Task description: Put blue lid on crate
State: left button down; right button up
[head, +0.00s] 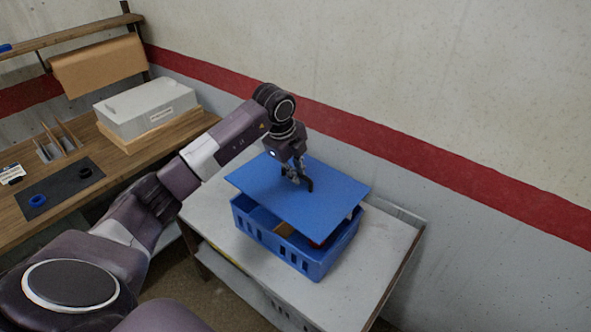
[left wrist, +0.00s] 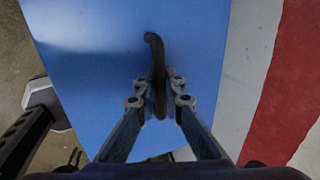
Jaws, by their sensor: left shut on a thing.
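The blue lid (head: 322,200) is a flat blue sheet with a dark handle (left wrist: 155,55) on top. My left gripper (head: 296,178) is shut on this handle. In the left wrist view the lid (left wrist: 90,60) fills the middle, and the two fingers (left wrist: 159,92) close on the handle from both sides. The blue crate (head: 310,262) stands on a light-topped table. The lid is over the crate, turned and tilted relative to its rim. A gap at the front shows brown and red contents inside. Whether the lid touches the rim at the back is hidden. My right gripper is not seen.
The light tabletop (head: 372,248) has free room around the crate. A wall with a red stripe (head: 420,147) runs close behind it. At left a wooden bench holds a grey box (head: 148,108), a dark mat (head: 62,188) with rings, and upright dividers (head: 58,142).

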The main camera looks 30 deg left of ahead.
pick_arm(q)
jog(key=shift+a+f+n, duration=0.15)
jog(key=shift+a+n, duration=0.1)
jog(key=shift+n, duration=0.05)
notch_tip(320, 180, down, 7)
jog(key=b, duration=0.5)
jog(key=shift+f, duration=0.2)
jog(key=shift+f+b, duration=0.45)
jog(key=shift+f, duration=0.1)
dwell(0.8)
jog(key=shift+d, duration=0.1)
dwell(0.3)
jog(key=c, duration=2)
grip_release()
jog(key=shift+o, duration=0.2)
